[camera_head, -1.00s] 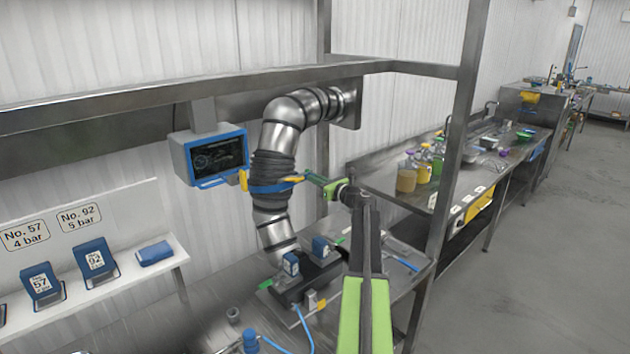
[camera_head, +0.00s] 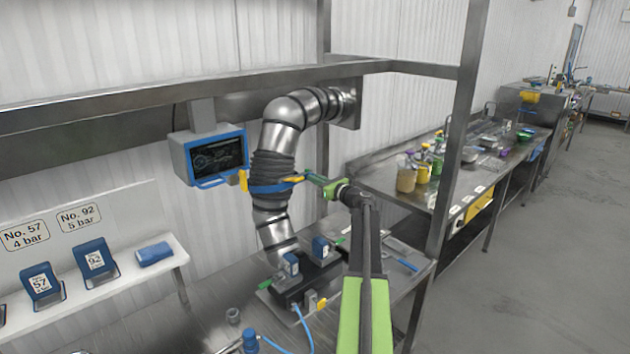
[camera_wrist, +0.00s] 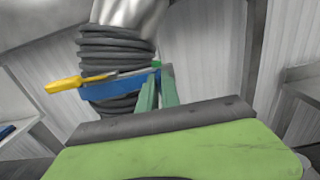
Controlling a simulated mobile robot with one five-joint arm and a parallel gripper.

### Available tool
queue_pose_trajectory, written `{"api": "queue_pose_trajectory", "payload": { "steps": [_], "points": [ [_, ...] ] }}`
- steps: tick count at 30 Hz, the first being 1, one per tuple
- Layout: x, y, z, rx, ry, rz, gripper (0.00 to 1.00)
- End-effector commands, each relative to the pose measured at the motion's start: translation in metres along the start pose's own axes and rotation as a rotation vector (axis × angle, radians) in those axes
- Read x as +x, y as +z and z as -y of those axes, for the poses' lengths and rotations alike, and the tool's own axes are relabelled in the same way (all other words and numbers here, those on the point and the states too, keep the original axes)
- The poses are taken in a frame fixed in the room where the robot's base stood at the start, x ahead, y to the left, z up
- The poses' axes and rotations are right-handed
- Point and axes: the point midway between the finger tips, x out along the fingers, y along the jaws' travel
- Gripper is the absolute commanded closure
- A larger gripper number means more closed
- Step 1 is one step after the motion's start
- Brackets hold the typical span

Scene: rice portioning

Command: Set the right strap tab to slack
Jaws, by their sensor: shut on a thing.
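A blue strap (camera_head: 268,188) runs around the black ribbed sleeve (camera_head: 272,168) on the steel duct. It also shows in the wrist view (camera_wrist: 108,89). A yellow tab (camera_head: 243,180) stands at the strap's left side and shows in the wrist view (camera_wrist: 62,85). The right yellow tab (camera_head: 293,178) is at the strap's right side, against my green fingertips. My gripper (camera_head: 306,177) is shut on this right tab. In the wrist view my gripper (camera_wrist: 155,80) reaches the strap's right end, and the fingers hide the tab there.
A blue-framed screen (camera_head: 212,157) hangs left of the sleeve. Below, a steel table holds a black fixture (camera_head: 308,277) with blue blocks. A shelf at left carries blue cases (camera_head: 95,258). A steel post (camera_head: 460,130) stands right of my arm.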

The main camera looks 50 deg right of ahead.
Motion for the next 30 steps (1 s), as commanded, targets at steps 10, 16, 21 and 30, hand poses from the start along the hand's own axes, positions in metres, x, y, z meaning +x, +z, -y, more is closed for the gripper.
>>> {"api": "queue_pose_trajectory", "payload": {
  "steps": [10, 16, 21, 30],
  "points": [
    [-0.001, 0.000, -0.042, 0.000, 0.003, -0.001, 1.00],
    [0.000, 0.000, -0.044, 0.000, 0.001, -0.001, 1.00],
    [0.000, 0.000, -0.043, 0.000, 0.000, 0.000, 0.84],
    [0.000, 0.000, -0.043, 0.000, 0.000, 0.000, 0.71]
  ]
}}
